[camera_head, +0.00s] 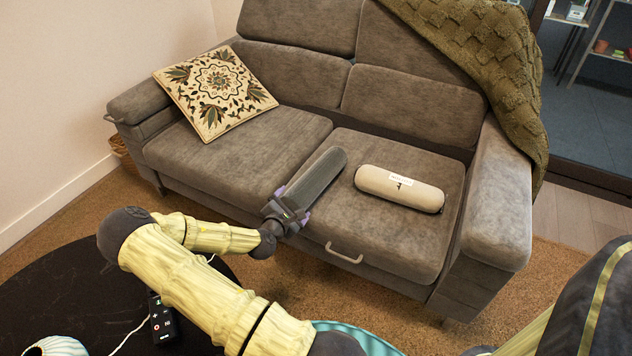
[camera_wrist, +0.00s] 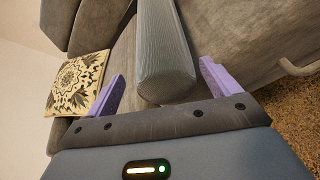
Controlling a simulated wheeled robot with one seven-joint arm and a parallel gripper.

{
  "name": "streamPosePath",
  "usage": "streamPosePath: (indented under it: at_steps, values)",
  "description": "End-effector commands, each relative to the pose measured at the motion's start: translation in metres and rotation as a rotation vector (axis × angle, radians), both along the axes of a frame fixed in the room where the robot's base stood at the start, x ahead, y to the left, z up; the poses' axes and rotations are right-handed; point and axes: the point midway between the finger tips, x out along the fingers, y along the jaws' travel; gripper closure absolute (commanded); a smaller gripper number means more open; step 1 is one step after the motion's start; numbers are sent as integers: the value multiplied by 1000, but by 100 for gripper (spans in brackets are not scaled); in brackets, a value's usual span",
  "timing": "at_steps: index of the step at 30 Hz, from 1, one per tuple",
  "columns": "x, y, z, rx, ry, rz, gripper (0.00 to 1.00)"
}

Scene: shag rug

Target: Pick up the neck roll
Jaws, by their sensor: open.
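The neck roll appears to be a long dark grey ribbed roll (camera_head: 325,172) lying on the sofa (camera_head: 390,235), pointing from its front edge towards the back. My gripper (camera_head: 288,206) is at the near end of this roll, at the sofa's front edge. In the wrist view the roll (camera_wrist: 163,45) runs away from me between the two purple fingers of my open gripper (camera_wrist: 161,72). A gap shows on each side between finger and roll. Its underside is hidden.
A beige roll-shaped thing with a white label (camera_head: 400,188) lies on the seat to the right. A patterned cushion (camera_head: 215,93) leans at the left. A green knitted throw (camera_head: 490,50) covers the right back corner. A dark round table (camera_head: 75,290) stands in front, left.

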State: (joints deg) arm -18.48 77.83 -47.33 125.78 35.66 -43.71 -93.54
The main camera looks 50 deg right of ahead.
Motion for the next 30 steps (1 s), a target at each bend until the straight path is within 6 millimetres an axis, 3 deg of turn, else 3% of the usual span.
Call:
streamPosePath:
  at_steps: [10, 21, 30]
  values:
    - [1, -3, -2, 0, 0, -1, 12]
    - [18, -41, -21, 0, -2, -1, 12]
    - [19, -45, -20, 0, 0, 0, 12]
